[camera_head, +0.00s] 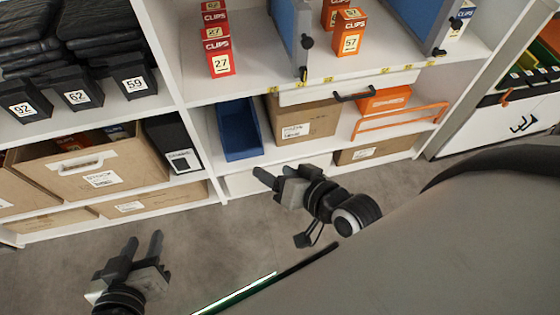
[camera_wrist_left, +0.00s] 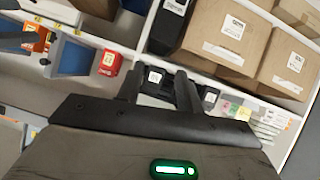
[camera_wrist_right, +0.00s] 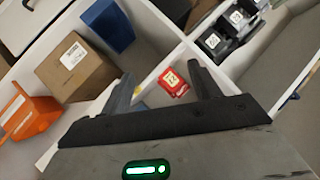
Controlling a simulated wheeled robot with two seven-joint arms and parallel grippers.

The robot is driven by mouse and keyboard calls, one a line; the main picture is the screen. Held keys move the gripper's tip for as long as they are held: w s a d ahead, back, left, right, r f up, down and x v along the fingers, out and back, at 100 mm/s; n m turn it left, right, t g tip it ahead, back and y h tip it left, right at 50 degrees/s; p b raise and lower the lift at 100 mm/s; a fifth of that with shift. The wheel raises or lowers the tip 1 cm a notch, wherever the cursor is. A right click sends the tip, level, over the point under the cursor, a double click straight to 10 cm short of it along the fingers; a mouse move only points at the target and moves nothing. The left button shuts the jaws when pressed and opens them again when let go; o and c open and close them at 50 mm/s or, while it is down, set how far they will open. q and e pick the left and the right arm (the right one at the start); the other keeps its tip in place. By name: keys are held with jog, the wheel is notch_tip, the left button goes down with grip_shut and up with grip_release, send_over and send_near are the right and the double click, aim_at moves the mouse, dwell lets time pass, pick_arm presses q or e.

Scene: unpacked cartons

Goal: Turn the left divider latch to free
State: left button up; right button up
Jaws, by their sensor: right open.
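The left blue divider (camera_head: 286,28) stands upright on the upper shelf between red and orange CLIPS boxes. Its small black latch (camera_head: 307,41) is on its front edge; its exact turn is too small to tell. A second blue divider (camera_head: 408,20) stands further right with its own black knob (camera_head: 455,22). My left gripper (camera_head: 143,247) is open and empty, low over the floor at the left, far from the latch. My right gripper (camera_head: 277,177) is open and empty in front of the lower shelf, below the left divider and apart from it.
A red CLIPS box (camera_head: 218,58) stands left of the divider, an orange CLIPS box (camera_head: 349,40) right of it. Below are a blue bin (camera_head: 238,130), a carton (camera_head: 300,120) and a drawer-like panel with a black handle (camera_head: 354,94). The floor (camera_head: 200,260) is clear.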

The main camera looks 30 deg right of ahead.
pick_arm(q)
jog(key=shift+r+p, duration=0.45)
jog(key=shift+r, duration=0.3)
pick_arm(e)
jog(key=n, duration=0.1)
jog(key=s+n, duration=0.1)
jog(key=n, duration=0.1)
jog(key=n+g, duration=0.1)
jog(key=shift+s+a+f+n, duration=0.2)
jog(key=shift+s+a+n, duration=0.1)
jog(key=shift+s+a, duration=0.1)
pick_arm(q)
jog(key=f, duration=0.3)
jog(key=shift+s+a+f+m+y, duration=0.15)
jog(key=shift+a+f+m+y, duration=0.15)
jog(key=shift+a, duration=0.05)
pick_arm(e)
jog(key=shift+s+a+f+n, duration=0.15)
jog(key=shift+s+n, duration=0.3)
jog(key=shift+n, duration=0.65)
